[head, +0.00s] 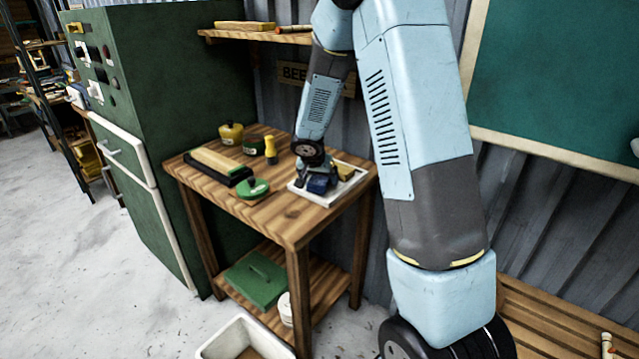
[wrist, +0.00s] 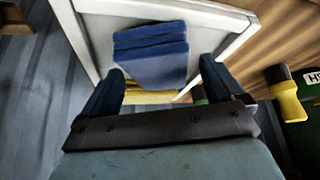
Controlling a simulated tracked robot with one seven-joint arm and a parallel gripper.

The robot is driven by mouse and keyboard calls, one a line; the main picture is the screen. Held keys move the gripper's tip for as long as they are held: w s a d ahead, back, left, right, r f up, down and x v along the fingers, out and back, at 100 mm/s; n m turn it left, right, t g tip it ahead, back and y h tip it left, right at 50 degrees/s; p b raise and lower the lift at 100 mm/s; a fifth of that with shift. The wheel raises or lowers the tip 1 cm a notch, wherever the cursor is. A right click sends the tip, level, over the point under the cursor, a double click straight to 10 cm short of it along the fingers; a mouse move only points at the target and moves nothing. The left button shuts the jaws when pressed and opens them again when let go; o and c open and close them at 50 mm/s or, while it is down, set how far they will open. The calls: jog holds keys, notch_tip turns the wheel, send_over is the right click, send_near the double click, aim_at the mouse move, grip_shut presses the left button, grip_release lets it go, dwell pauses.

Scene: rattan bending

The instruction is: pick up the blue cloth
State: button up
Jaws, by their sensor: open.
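The blue cloth (wrist: 150,52) is folded in layers and lies in a white tray (wrist: 88,8). In the head view the cloth (head: 318,185) is a small dark blue patch in the tray (head: 328,201) on the wooden table. My gripper (wrist: 162,88) is open, with one finger on each side of the cloth's near edge in the wrist view. In the head view my gripper (head: 312,172) is low over the tray. Whether the fingers touch the cloth cannot be told. A yellow item (head: 346,172) lies beside the cloth, mostly hidden in the wrist view.
The wooden table (head: 290,215) also holds a green-topped round item (head: 253,187), a yellow-handled tool (head: 270,150), a yellow pot (head: 231,134) and a dark block with a pale top (head: 217,162). A green cabinet (head: 180,100) stands left. A shelf (head: 255,36) is above.

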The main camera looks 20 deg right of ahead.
aim_at(319, 180)
jog(key=shift+c, duration=0.2)
jog(key=c, duration=1.1)
jog(key=shift+r, duration=0.3)
jog(key=r, duration=0.3)
jog(key=shift+s+r, duration=0.2)
jog(key=shift+s, duration=0.1)
jog(key=s+r, duration=0.4)
jog(key=r, duration=0.1)
jog(key=shift+s+d+r, duration=0.15)
jog(key=shift+s, duration=0.1)
jog(key=s+r, duration=0.3)
jog(key=s, duration=0.6)
jog(key=shift+d+r, duration=0.3)
jog(key=shift+r, duration=0.05)
jog(key=shift+c, duration=0.7)
